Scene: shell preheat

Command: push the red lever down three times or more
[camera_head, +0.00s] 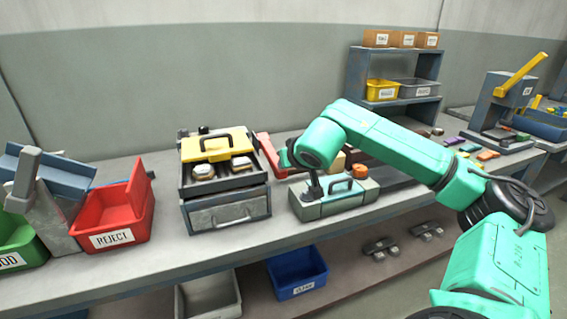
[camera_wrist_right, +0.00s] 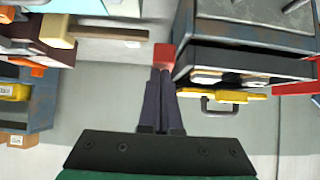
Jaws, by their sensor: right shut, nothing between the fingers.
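The red lever (camera_head: 268,152) stands tilted just right of the grey drawer box in the head view. Its red end also shows in the right wrist view (camera_wrist_right: 164,55), right at the fingertips. My right gripper (camera_wrist_right: 160,80) is shut with its dark fingers together and nothing held. Its tips line up with the red end; I cannot tell whether they touch it. In the head view my green right wrist is beside the lever and hides the fingers and part of the lever. My left gripper is not in view.
A grey drawer box (camera_head: 229,213) with a yellow top stands left of the lever. A grey-green case (camera_head: 340,204) with a handle stands in front of my wrist. A red REJECT bin (camera_head: 112,239) is at the left. Bare bench (camera_head: 265,245) lies in front.

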